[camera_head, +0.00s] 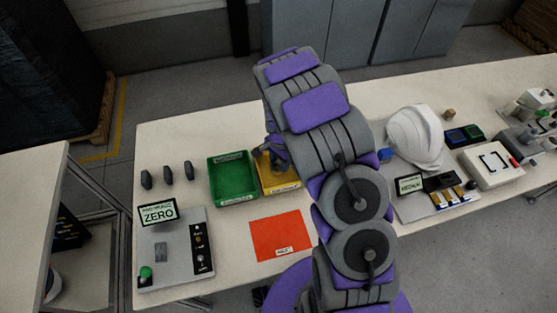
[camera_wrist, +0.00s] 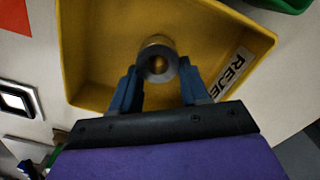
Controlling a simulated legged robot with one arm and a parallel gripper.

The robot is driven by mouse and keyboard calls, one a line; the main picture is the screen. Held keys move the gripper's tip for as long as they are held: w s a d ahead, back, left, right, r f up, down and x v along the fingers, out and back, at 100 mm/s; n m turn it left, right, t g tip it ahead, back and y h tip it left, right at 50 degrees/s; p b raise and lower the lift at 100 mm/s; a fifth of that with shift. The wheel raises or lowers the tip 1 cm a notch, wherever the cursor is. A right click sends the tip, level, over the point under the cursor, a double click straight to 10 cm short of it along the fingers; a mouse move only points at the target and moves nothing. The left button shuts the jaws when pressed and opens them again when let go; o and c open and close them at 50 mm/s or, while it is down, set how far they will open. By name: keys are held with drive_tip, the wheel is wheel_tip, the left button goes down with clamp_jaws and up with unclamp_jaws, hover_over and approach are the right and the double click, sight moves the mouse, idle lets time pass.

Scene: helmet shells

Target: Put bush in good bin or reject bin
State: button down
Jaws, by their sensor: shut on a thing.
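The bush cannot be made out there. The green bin (camera_head: 234,196) stands just left of the yellow one; its corner shows in the wrist view (camera_wrist: 291,5).
A red-orange mat (camera_head: 281,235) lies in front of the bins. A grey panel with a "ZERO" display (camera_head: 159,212) is at left, near several dark pieces (camera_head: 167,174). A white helmet (camera_head: 415,137) and other fixtures stand to the right of my arm.

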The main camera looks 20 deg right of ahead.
drive_tip(key=shift+d+f, duration=0.1)
drive_tip(key=shift+d, duration=0.45)
drive_tip(key=shift+a+f, duration=0.3)
drive_tip(key=shift+a, duration=0.2)
drive_tip(key=c, duration=0.9)
unclamp_jaws()
drive_tip(key=o, duration=0.4)
drive_tip(key=shift+d, duration=0.35)
